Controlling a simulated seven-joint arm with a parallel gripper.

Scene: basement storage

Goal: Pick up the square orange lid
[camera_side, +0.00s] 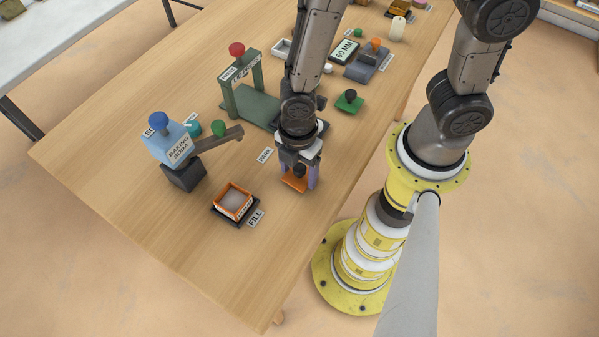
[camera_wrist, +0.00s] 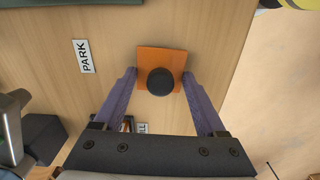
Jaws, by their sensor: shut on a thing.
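The square orange lid (camera_wrist: 162,57) has a round black knob (camera_wrist: 160,82) in its middle. In the wrist view it sits between the two purple fingers of my gripper (camera_wrist: 159,75), which are shut on it at its left and right sides. In the side view the lid (camera_side: 294,184) shows low between the fingers of my gripper (camera_side: 299,180), close to the table. I cannot tell whether it touches the tabletop. The knob is partly hidden there by my gripper.
An open orange-rimmed box (camera_side: 235,203) stands by the FILL label (camera_side: 256,218). A PARK label (camera_side: 265,155) lies left of my gripper. The baking soda dispenser (camera_side: 183,172) and green press frame (camera_side: 252,108) stand further left. A green lid (camera_side: 349,101) lies behind. The front table (camera_side: 200,260) is clear.

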